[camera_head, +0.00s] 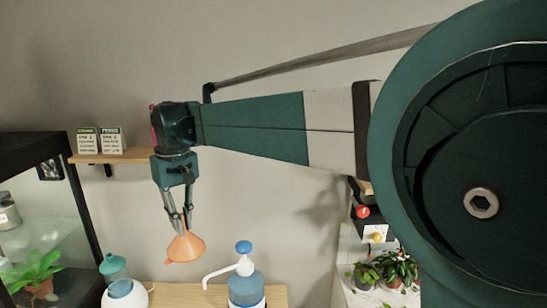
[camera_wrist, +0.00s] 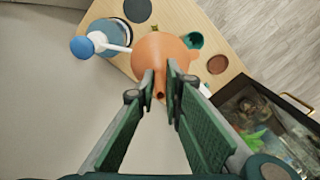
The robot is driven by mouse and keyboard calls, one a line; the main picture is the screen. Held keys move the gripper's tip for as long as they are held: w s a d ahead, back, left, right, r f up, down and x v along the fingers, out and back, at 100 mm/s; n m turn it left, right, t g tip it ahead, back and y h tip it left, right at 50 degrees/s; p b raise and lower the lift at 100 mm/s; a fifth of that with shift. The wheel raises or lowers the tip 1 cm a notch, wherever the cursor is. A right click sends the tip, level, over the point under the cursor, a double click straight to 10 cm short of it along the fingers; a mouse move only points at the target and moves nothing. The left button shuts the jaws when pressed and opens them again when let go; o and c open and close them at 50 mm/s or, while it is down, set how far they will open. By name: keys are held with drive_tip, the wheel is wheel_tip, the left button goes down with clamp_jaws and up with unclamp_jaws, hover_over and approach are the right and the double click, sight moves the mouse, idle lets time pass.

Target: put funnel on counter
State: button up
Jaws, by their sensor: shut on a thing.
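An orange funnel (camera_head: 185,248) hangs from my gripper (camera_head: 180,222) in the head view, wide mouth down and a little tilted. In the wrist view my gripper (camera_wrist: 160,82) has its two fingers on either side of the spout of the funnel (camera_wrist: 160,50), shut on it. The light wooden counter (camera_head: 185,294) lies below, with a gap between it and the funnel. The counter also shows in the wrist view (camera_wrist: 225,62), partly hidden behind the funnel.
A blue-topped pump bottle (camera_head: 246,280) stands on the counter, right of the funnel. A white round vessel with a teal top (camera_head: 122,290) is at left. A dark-framed glass tank (camera_head: 40,215) stands further left. A wooden shelf (camera_head: 130,155) with cards is behind my gripper.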

drive_tip(key=shift+s+d+r, duration=0.35)
drive_tip(key=shift+s+r, duration=0.05)
drive_tip(key=shift+r, duration=0.25)
